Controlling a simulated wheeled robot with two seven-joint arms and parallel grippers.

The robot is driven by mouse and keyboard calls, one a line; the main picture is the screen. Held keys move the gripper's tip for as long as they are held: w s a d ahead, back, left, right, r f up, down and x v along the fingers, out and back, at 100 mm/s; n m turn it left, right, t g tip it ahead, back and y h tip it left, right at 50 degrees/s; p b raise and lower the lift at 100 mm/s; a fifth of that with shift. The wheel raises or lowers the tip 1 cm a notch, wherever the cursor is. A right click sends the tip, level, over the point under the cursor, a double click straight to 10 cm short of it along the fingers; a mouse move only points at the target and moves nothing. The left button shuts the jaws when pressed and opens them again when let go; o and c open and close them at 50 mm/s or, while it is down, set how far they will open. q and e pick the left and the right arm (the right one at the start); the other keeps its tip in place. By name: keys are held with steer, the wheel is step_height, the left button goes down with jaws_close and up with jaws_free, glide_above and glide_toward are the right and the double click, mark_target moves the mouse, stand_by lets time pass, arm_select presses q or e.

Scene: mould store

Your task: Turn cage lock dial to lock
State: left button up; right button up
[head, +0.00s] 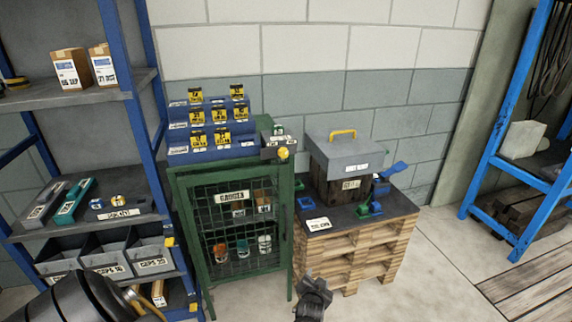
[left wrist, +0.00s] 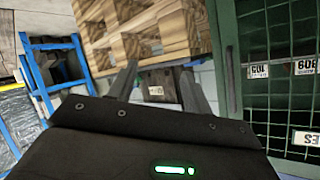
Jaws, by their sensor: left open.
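The green wire-mesh cage (head: 180,235) stands left of the pallet stack, its door closed. A small yellow round knob (head: 283,153), which looks like the lock dial, sits on a dark box (head: 269,154) at the cage's upper right corner. Its setting is too small to read. My left gripper (head: 313,283) is low in front of the pallets, well below the dial and apart from it. In the left wrist view its two fingers (left wrist: 160,88) are spread with nothing held between them. The cage mesh (left wrist: 280,75) shows at the right there. My right gripper is not in view.
Wooden pallets (head: 345,252) carry a dark top with a grey lidded box (head: 345,155) and blue and green clamps. Blue bins (head: 208,151) stand on the cage. A shelf rack (head: 128,100) is at the left, a blue rack (head: 497,165) at the right.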

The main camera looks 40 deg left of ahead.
arm_select(q)
steer(key=w+a+r+n+t+y+b, duration=0.1)
steer(key=w+a+r+n+y, duration=0.15)
steer(key=r, duration=0.75)
steer(key=w+a+r+n+y+b, duration=0.15)
steer(key=w+r, duration=0.25)
steer(key=r, duration=0.5)
steer(key=n+y, duration=0.4)
glide_toward(285, 154)
steer(key=w+d+f, duration=0.3)
steer(key=d+f, duration=0.2)
steer(key=s+a+r+n+g+y+b, duration=0.2)
steer(key=s+r+n+g, duration=0.15)
steer(key=r, duration=0.25)
steer(key=shift+t+h, duration=0.3)
steer(key=shift+t, duration=0.25)
steer(key=x, duration=1)
steer(key=shift+f, duration=0.2)
steer(key=shift+w+a, duration=0.2)
steer(key=shift+a, duration=0.05)
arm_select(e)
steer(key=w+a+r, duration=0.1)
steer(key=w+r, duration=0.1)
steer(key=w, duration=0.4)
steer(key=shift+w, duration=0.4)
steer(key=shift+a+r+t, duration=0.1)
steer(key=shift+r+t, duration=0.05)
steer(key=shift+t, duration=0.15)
arm_select(q)
steer(key=shift+c, duration=0.3)
